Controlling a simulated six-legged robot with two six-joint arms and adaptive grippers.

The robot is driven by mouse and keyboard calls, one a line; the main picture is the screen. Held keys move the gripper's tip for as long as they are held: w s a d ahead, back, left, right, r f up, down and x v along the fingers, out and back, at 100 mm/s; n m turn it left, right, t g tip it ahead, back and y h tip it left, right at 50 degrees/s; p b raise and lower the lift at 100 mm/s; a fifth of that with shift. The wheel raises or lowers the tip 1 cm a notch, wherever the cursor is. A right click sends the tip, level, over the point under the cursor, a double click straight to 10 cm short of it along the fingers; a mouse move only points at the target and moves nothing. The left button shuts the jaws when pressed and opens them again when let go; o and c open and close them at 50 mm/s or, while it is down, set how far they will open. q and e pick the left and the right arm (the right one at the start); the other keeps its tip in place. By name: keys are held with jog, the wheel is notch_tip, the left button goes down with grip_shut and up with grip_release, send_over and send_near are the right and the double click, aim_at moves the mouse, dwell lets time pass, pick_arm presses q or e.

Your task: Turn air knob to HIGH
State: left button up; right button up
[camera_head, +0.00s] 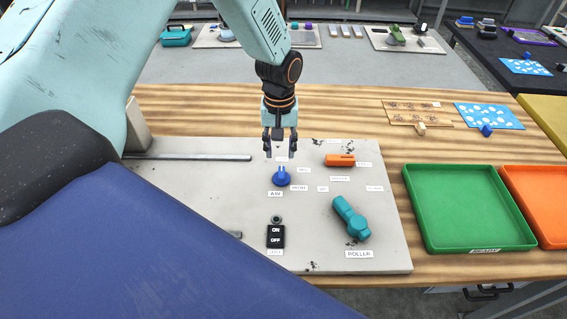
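The blue air knob (281,178) stands on the pale grey panel (190,205), with its narrow part pointing up and slightly away from me. A white label reading AIR (275,194) sits just in front of it. Several small labels lie around the knob; their text is too small to read surely, so I cannot tell which is HIGH. My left gripper (281,152) hangs above and slightly behind the knob, pointing down. Its two fingers are apart with nothing between them, and it seems clear of the knob. My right gripper is not in view.
An orange knob (340,160) is right of the air knob. A teal roller handle (350,219) and a black ON/OFF switch (276,236) are nearer me. Green (412,208) and orange (553,240) trays lie to the right on the wooden table (355,120).

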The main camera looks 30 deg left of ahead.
aim_at(281, 172)
pick_arm(q)
jog(key=f, duration=0.1)
jog(key=d+f, duration=0.1)
jog(key=s+f, duration=0.1)
jog(key=shift+d, duration=0.35)
jog(key=f, duration=0.1)
jog(key=a+f, duration=0.1)
jog(key=f, duration=0.2)
jog(key=shift+w+a+f, duration=0.15)
jog(key=shift+w+a, duration=0.15)
jog(key=shift+a, duration=0.05)
jog(key=shift+d, duration=0.5)
jog(key=shift+s+d+r, duration=0.15)
jog(key=shift+d+r, duration=0.05)
jog(key=shift+r, duration=0.1)
jog(key=shift+c, duration=0.4)
jog(key=shift+a+f, duration=0.3)
jog(key=shift+a, duration=0.25)
jog(key=c, duration=0.4)
jog(key=shift+c, duration=1.1)
jog(key=shift+d+r, duration=0.1)
jog(key=shift+d, duration=0.25)
grip_shut()
jog(key=shift+a, duration=0.1)
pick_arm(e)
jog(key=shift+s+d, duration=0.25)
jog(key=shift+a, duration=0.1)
